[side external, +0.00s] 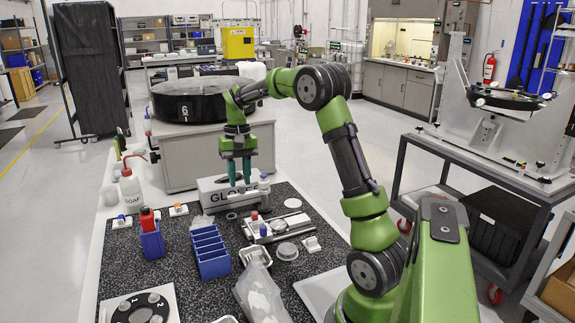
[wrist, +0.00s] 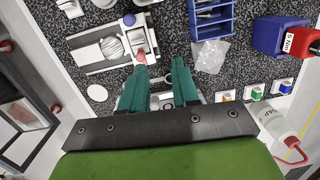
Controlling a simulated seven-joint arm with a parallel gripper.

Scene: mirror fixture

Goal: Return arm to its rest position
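The fixture (side external: 262,232) lies on the mat, below and to the right of the gripper in the side view. It carries a round disc and a red-topped piece, and it also shows in the wrist view (wrist: 92,58) beyond the fingertips. My arm is bent over the bench.
A soap bottle (side external: 131,190) stands at the left edge. A large black disc (side external: 190,108) sits behind.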

